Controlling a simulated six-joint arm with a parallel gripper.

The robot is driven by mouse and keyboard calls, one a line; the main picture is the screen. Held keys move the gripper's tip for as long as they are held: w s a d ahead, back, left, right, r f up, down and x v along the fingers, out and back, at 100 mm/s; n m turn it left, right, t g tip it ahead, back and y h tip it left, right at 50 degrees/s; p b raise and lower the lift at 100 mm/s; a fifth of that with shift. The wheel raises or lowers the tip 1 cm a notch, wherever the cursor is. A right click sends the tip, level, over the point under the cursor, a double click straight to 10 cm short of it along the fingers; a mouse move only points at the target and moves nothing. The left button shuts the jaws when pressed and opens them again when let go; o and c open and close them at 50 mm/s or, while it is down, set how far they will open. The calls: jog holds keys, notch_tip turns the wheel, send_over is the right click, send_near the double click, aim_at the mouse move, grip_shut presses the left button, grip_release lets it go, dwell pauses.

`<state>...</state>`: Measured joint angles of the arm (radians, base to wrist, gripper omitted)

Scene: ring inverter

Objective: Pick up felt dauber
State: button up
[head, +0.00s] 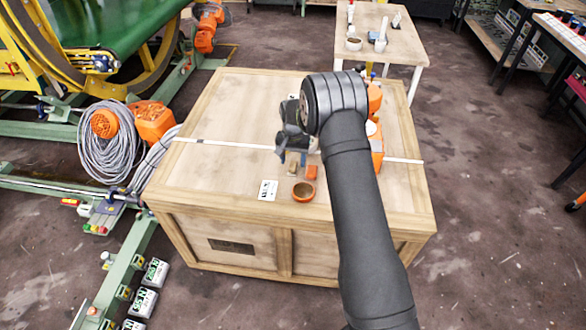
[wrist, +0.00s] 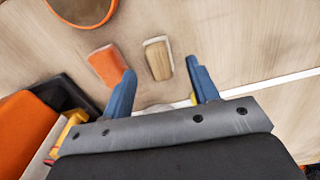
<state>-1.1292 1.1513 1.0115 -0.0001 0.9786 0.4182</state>
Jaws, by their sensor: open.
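A small tan wooden block with a pale, felt-like edge, which looks like the felt dauber (wrist: 159,60), lies on the wooden crate top. It also shows in the head view as a tan block (head: 292,169) near my gripper. My gripper (wrist: 161,74) is open and empty, with its two blue fingers pointing towards the block. The block lies between the lines of the two fingers in the wrist view, slightly beyond their tips. My gripper also shows in the head view (head: 291,157), above the crate top; its exact height is hard to tell.
An orange block (wrist: 109,66) lies just left of the dauber. An orange bowl (head: 303,192) and a white label card (head: 268,190) sit nearer the crate's front edge. A white strip (head: 225,145) crosses the crate (head: 200,180). Orange items stand right, partly behind my arm. The crate's left is clear.

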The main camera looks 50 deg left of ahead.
aim_at(293, 165)
notch_tip(293, 165, down, 3)
jog(key=shift+f, duration=0.1)
jog(key=c, duration=1.1)
jog(key=shift+o, duration=0.2)
notch_tip(293, 165, up, 10)
jog(key=shift+r, duration=0.1)
